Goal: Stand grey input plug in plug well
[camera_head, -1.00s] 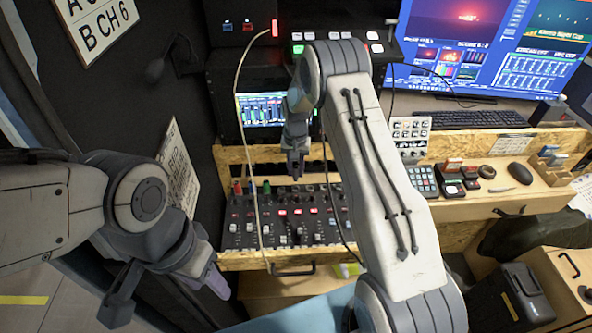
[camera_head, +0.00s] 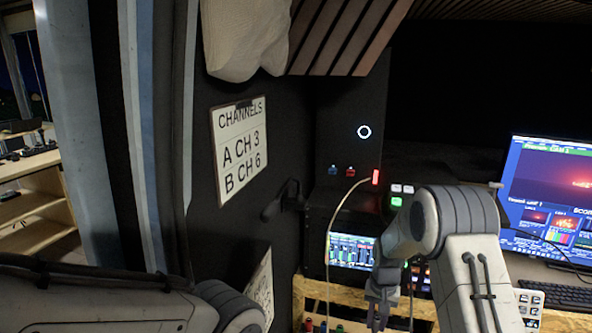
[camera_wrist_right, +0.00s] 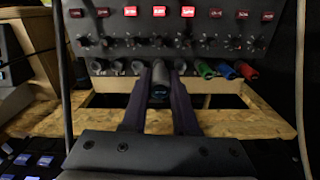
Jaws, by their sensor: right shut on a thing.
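My right gripper (camera_head: 378,312) is low in the head view, below the small lit screen. In the right wrist view its two dark fingers (camera_wrist_right: 159,98) are shut on a dark grey plug (camera_wrist_right: 159,80), which lies between the fingertips in line with a row of plugs at the mixer's edge. I cannot tell whether it is still seated there. Green (camera_wrist_right: 205,70), blue (camera_wrist_right: 227,72) and red (camera_wrist_right: 247,71) plugs are to its right, with several dark ones to its left. My left arm shows at bottom left, its gripper out of frame. I cannot make out the plug well.
The mixer (camera_wrist_right: 180,22) with lit buttons fills the top of the wrist view. A chipboard shelf (camera_wrist_right: 235,123) is below it. A pale cable (camera_head: 333,225) hangs near the small screen (camera_head: 350,249). A channels sign (camera_head: 240,150) is on the dark wall.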

